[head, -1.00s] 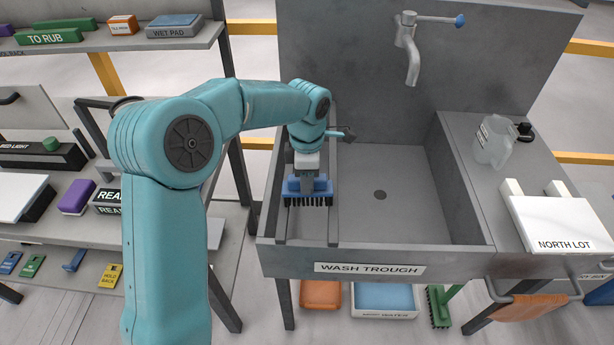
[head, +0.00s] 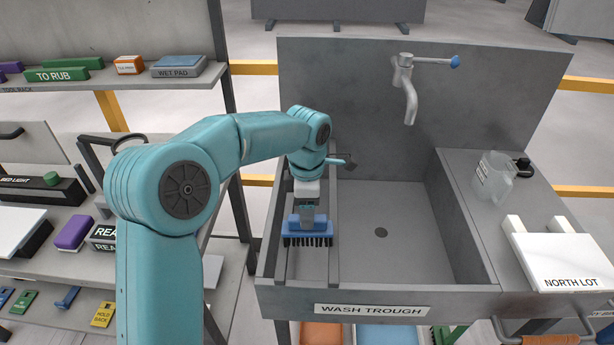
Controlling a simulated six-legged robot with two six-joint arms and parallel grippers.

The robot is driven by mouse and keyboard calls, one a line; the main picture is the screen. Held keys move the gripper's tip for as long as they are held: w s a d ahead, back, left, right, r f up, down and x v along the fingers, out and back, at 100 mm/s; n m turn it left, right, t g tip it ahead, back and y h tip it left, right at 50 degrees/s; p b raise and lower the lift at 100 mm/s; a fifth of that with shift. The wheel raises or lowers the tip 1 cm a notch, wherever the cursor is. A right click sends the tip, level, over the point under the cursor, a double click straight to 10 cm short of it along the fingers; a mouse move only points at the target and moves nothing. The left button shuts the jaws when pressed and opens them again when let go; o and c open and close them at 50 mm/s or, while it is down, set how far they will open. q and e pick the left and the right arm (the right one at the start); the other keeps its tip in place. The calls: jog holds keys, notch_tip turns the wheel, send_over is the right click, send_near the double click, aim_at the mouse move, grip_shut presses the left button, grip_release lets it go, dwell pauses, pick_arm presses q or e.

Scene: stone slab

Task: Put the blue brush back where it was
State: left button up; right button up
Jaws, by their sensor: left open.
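The blue brush (head: 308,235) has a blue block with dark bristles facing down. It is at the left side of the grey wash trough (head: 380,303), over the narrow strip between the trough's left wall and a lengthwise rail. My left gripper (head: 307,212) points straight down at the top of the brush, with its open jaws around the brush's grip. I cannot tell whether the bristles touch the surface below. My right gripper is not in view.
A clear jug (head: 492,178) and a white North Lot board (head: 565,262) sit on the right counter. A tool rack (head: 70,90) stands at the left. The trough basin is empty.

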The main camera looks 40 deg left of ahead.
pick_arm(q)
notch_tip(320, 180, up, 13)
jog(key=p, duration=0.1)
jog(key=shift+w+a, duration=0.2)
jog(key=shift+w, duration=0.05)
dwell(0.4)
